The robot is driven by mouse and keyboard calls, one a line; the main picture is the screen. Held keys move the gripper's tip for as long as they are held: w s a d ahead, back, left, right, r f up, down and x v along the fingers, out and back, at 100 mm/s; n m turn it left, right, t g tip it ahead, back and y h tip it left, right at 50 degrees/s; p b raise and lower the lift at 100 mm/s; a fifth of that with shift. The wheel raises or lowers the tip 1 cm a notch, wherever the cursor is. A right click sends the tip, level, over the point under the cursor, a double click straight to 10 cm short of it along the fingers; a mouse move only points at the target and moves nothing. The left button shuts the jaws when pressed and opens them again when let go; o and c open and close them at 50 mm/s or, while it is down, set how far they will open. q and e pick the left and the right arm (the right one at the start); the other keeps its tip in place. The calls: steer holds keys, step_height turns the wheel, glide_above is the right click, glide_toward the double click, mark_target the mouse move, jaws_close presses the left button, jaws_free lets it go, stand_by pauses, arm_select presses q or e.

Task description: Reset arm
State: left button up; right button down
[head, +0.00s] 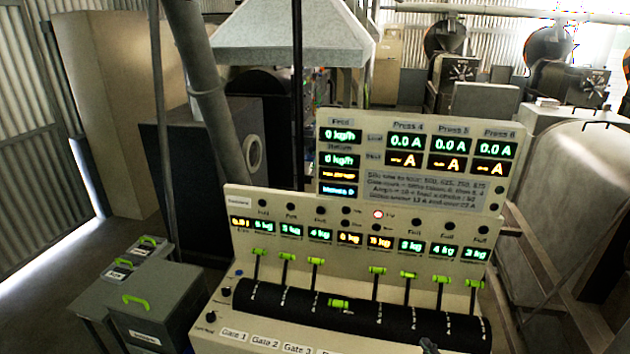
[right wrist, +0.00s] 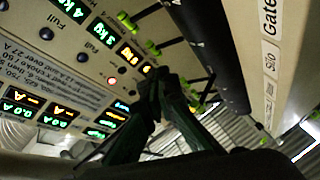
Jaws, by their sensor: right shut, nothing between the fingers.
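My right gripper shows in the right wrist view (right wrist: 160,82) as two dark fingers brought together, shut and empty. In the head view only a small dark tip of it (head: 428,346) shows at the bottom edge, in front of the cream control console (head: 262,215). In the wrist view the console's face lies beyond the fingers, with its lit displays and green-tipped levers (right wrist: 152,48). I cannot tell how far the fingertips are from the levers. My left gripper is in neither view.
Several levers with green handles (head: 376,270) stand along the console's black curved cover (head: 390,312). A display board (head: 410,165) rises behind. Grey boxes with green handles (head: 160,305) stand at the left. A large tank (head: 570,190) is at the right. Floor is clear at far left.

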steer(key=s+d+f+m+g+h, duration=0.3)
steer(key=s+f+m, duration=0.3)
steer(key=s, duration=0.2)
steer(key=s+d+f+m+g+h, duration=0.3)
steer(key=s+f+m, duration=0.2)
steer(key=s, duration=0.2)
steer(key=s+a+f+m+g+y, duration=0.1)
steer(key=s+a+f+m+g, duration=0.15)
steer(key=s, duration=0.65)
steer(key=s+a+f+m+g, duration=0.1)
steer(key=s+f+m+g, duration=0.2)
steer(key=s, duration=0.6)
step_height(320, 180, down, 34)
steer(key=s+a+r+n+g+y+b, duration=0.1)
steer(key=s+n+g+b, duration=0.1)
steer(key=b, duration=0.1)
steer(key=s+f+g+b, duration=0.1)
steer(key=s+f+b, duration=0.2)
steer(key=s+f, duration=1.6)
steer(key=shift+s+a+f+n, duration=0.25)
steer(key=shift+s+f+n, duration=0.1)
steer(key=shift+f, duration=0.6)
